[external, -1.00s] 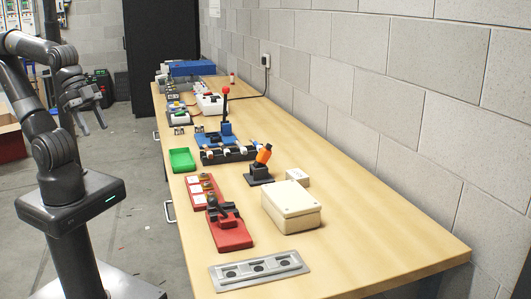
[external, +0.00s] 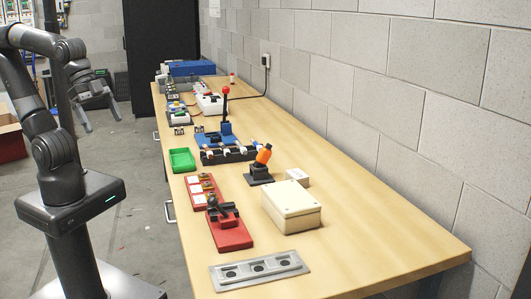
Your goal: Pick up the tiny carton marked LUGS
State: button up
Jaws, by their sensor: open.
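No lettering is readable at this distance, so I cannot tell which thing is the carton marked LUGS. Several tiny brownish items (external: 206,188) sit beside white labels on a red board (external: 193,195) near the table's left edge. A small off-white box (external: 297,177) stands further right, behind a larger cream box. My gripper (external: 103,124) is open and empty, with its fingers pointing down. It hangs over the floor to the left of the table, apart from everything on it.
On the wooden table (external: 370,240) stand a green tray (external: 182,160), a red lever unit (external: 231,234), an orange-handled joystick (external: 262,160), a cream box (external: 290,207) and a grey socket plate (external: 259,270). A block wall runs along the right. The table's front right is clear.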

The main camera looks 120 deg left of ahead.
jog(key=w+a+r+n, duration=0.1)
jog(key=w+a+r, duration=0.15)
jog(key=w, duration=0.45)
jog(key=w+a+r+n, duration=0.1)
jog(key=w+a+n, duration=0.1)
jog(key=w+a, duration=0.35)
jog(key=n+g+y, duration=0.3)
jog(key=n, duration=0.3)
send_over(297, 173)
jog(key=s+d, duration=0.2)
jog(key=d, duration=0.2)
notch_tip(297, 173, down, 18)
jog(key=f, duration=0.1)
jog(key=shift+n, duration=0.3)
jog(key=x, duration=0.5)
jog(key=shift+a+f, duration=0.1)
jog(key=shift+a, duration=0.2)
jog(key=x, duration=0.5)
jog(key=shift+a, duration=0.35)
jog(key=c, duration=1.2)
jog(key=shift+o, duration=0.2)
